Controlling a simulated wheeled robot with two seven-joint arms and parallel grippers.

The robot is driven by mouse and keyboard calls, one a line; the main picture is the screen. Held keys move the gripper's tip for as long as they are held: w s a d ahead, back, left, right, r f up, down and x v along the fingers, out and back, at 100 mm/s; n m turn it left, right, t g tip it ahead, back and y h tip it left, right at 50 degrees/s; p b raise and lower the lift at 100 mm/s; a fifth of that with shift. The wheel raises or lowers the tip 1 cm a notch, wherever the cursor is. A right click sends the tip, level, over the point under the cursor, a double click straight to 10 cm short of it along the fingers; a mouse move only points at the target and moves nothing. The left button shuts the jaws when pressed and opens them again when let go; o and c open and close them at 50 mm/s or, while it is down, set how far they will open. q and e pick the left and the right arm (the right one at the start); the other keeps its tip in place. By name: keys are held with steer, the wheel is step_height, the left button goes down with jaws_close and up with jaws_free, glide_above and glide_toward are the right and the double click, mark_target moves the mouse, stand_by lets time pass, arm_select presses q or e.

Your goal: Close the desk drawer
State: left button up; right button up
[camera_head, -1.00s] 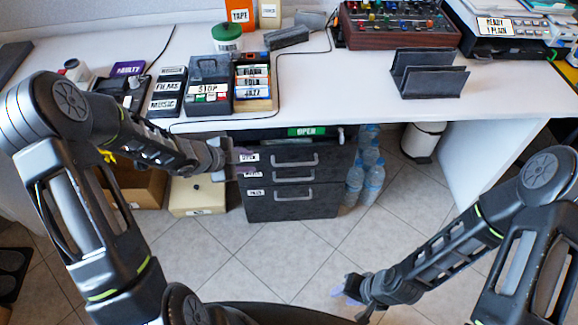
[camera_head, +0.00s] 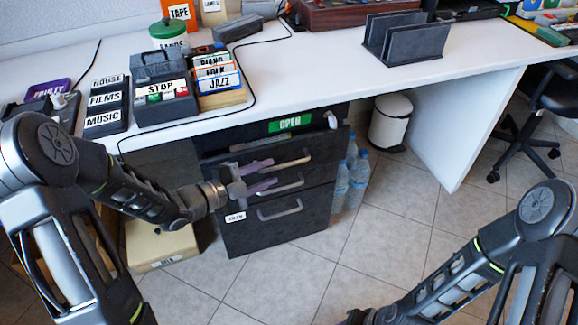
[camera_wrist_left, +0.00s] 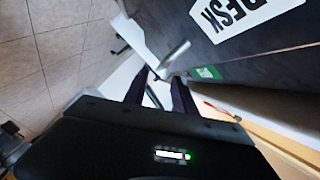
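The dark drawer unit (camera_head: 250,232) stands under the desk, with several stacked drawers and pale bar handles. The top drawer (camera_head: 318,150) appears pulled out, with a dark gap above its front and a green OPEN label (camera_head: 290,123) behind. My left gripper (camera_head: 258,176) is at the left part of the upper drawer fronts, its two purple fingers apart and empty; contact cannot be told. In the left wrist view a dark front with a white DESK label (camera_wrist_left: 240,16) lies close beside the fingers, and a metal handle (camera_wrist_left: 174,54) lies beyond them.
The white desktop (camera_head: 310,75) overhangs the unit and holds a STOP box (camera_head: 160,88) and a black file holder (camera_head: 405,38). Water bottles (camera_head: 350,185) and a white bin (camera_head: 390,122) stand to the right. A beige box (camera_head: 160,245) is at the left. Tiled floor in front is clear.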

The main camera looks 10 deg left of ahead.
mark_target(284, 166)
arm_select(q)
steer(key=b+x, duration=0.1)
steer(key=x, duration=0.7)
steer(key=shift+b, duration=0.4)
steer(key=shift+c, duration=0.4)
jaws_close()
stand_by(0.7)
